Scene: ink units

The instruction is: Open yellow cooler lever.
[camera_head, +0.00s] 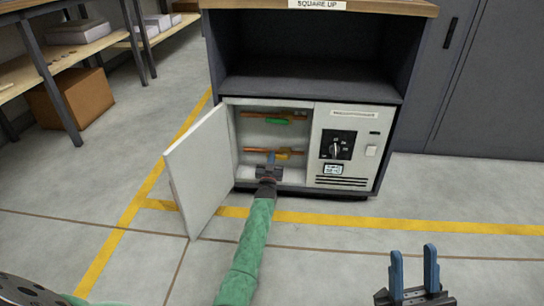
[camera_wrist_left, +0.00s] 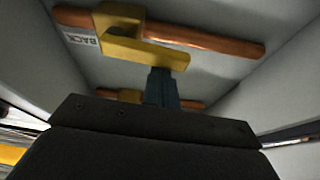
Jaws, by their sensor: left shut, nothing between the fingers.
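The yellow lever (camera_head: 284,155) sits on the lower copper pipe inside the open white cabinet. In the left wrist view the yellow lever (camera_wrist_left: 150,53) shows as a block on the pipe with a bar running roughly along it, slightly tilted. My left gripper (camera_head: 271,157) reaches into the cabinet with its blue fingers shut and empty. Its fingertips (camera_wrist_left: 161,72) overlap the free end of the lever's bar in the wrist view; I cannot tell whether they touch it. My right gripper (camera_head: 414,262) is open and empty above the floor at the lower right.
A green lever (camera_head: 277,121) sits on the upper copper pipe. The white door (camera_head: 200,172) stands swung open to the left of my left arm. A panel with a dial (camera_head: 337,146) is right of the compartment. A label reading BACK (camera_wrist_left: 81,39) is beside the lower pipe.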

